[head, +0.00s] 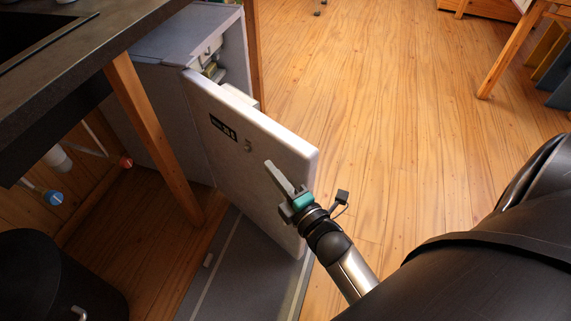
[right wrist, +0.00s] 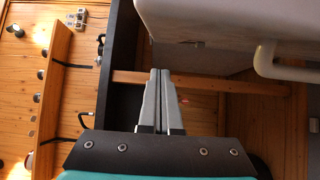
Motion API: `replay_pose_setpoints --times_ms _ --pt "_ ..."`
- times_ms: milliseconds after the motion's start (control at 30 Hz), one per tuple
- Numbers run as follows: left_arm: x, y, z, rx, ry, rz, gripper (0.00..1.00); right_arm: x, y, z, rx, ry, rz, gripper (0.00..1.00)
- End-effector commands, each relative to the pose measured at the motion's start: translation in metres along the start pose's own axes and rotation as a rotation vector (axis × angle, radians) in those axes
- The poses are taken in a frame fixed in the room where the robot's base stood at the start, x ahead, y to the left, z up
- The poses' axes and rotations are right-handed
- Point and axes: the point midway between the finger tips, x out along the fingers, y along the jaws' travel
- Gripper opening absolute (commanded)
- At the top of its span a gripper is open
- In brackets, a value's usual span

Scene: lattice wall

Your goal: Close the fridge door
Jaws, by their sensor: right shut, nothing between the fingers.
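Some contents show in the gap behind the door's top edge. My right gripper (head: 269,164) is in front of the door's labelled face, near its free edge; I cannot tell whether it touches. Its two fingers are shut together with nothing between them, as the right wrist view (right wrist: 160,72) also shows. My left gripper is not in view.
The dark counter (head: 85,32) on a wooden leg (head: 150,140) is at the left. A black bin-like container (head: 55,280) stands at the lower left. The wooden floor (head: 370,110) right of the door is clear. A wooden table leg (head: 512,50) is at the upper right.

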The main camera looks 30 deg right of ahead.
Motion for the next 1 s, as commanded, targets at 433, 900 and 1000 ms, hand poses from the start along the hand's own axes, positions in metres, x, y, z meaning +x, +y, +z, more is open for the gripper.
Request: replay_pose_setpoints --times_ms 433,900,1000 --pt "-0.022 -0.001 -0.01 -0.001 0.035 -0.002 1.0 0.01 0.0 0.038 0.001 0.001 -0.001 0.0" --pt "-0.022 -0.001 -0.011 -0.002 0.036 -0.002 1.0 0.01 0.0 0.041 0.0 0.005 -0.001 0.0" --pt "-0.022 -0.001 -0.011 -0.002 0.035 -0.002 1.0 0.01 0.0 0.046 -0.002 0.016 -0.001 0.0"
